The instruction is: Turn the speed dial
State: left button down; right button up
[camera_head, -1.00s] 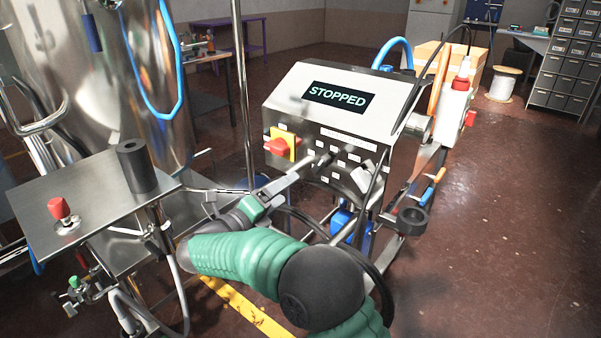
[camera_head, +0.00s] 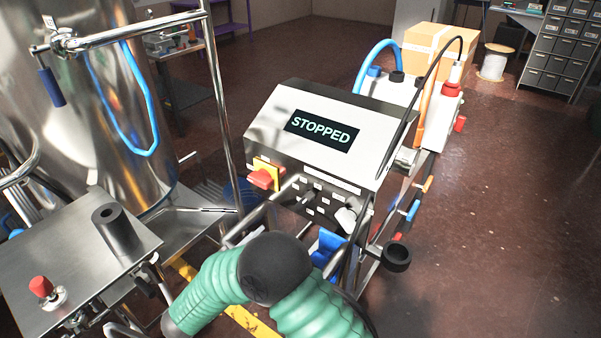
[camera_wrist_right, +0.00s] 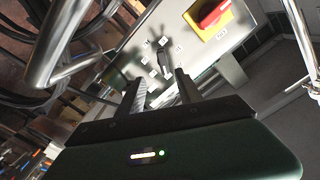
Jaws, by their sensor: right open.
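The control box shows STOPPED on its screen (camera_head: 321,132). Its front panel has small white labels around a dark dial (camera_head: 308,197), which I take for the speed dial. The right wrist view shows the dial (camera_wrist_right: 163,59) as a dark pointer knob just ahead of my right gripper (camera_wrist_right: 160,77). The gripper is open, its fingertips on either side of the dial's line; whether they touch it I cannot tell. In the head view my right arm's green sleeve fills the bottom centre, and I cannot make out its gripper. My left gripper is not in view.
A red switch on a yellow plate (camera_head: 265,173) sits left of the dial. A shiny metal rail (camera_wrist_right: 62,45) crosses close beside the gripper. A steel tank (camera_head: 110,110) and a side plate with a red button (camera_head: 41,287) stand left. Open floor lies right.

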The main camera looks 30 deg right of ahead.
aim_at(301, 206)
jog(key=b+x, duration=0.2)
jog(key=x, duration=1.2)
jog(key=shift+d+r+b, duration=0.15)
jog(key=shift+d+b, duration=0.25)
jog(key=shift+d, duration=0.05)
jog(key=shift+w+d, duration=0.15)
jog(key=shift+w+a+r+n, duration=0.1)
jog(key=shift+a+r+n, duration=0.25)
jog(key=shift+a, duration=0.25)
jog(key=shift+d+f, duration=0.15)
jog(key=shift+d, duration=0.35)
jog(key=c, duration=0.5)
grip_shut()
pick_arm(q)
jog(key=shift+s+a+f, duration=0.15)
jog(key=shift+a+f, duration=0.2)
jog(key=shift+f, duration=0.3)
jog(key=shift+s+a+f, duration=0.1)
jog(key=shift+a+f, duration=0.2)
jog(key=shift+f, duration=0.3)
pick_arm(e)
jog(key=shift+a, duration=0.1)
